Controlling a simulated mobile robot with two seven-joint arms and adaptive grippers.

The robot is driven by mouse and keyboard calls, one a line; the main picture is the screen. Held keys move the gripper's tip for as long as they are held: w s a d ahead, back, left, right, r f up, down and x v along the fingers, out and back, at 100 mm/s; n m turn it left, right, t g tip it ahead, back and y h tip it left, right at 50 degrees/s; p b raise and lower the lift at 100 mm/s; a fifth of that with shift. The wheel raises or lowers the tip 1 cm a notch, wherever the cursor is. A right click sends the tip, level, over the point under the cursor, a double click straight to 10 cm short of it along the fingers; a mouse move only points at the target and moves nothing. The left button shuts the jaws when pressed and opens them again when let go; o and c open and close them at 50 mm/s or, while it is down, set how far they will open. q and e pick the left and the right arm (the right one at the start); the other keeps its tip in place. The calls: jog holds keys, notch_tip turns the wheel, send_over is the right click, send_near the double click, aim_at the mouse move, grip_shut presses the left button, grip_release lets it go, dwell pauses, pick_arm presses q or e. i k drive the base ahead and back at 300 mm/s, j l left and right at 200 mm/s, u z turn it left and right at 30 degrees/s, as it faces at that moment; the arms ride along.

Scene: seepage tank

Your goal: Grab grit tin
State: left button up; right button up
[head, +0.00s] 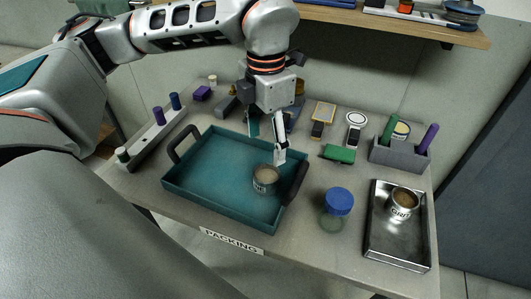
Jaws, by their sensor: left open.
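A small open tin (265,182) with brown contents and a dark label stands in the teal tray (190,189), near its right side. A similar tin (402,207) with brown contents stands in the metal tray (399,250) at the right. Both labels are too small to read surely, so I cannot tell which is the grit tin. My left gripper (267,144) points down over the back part of the teal tray. It is open and empty, behind and above the tin there. My right gripper is not in view.
The teal tray has raised dark handles (296,182). A blue-lidded jar (337,205) stands between the trays. A grey holder (400,154) with coloured cylinders is behind the metal tray. A peg rack (152,139) is at left. A shelf (390,20) overhangs the back.

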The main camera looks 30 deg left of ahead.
aim_at(403, 201)
jog(key=k, duration=1)
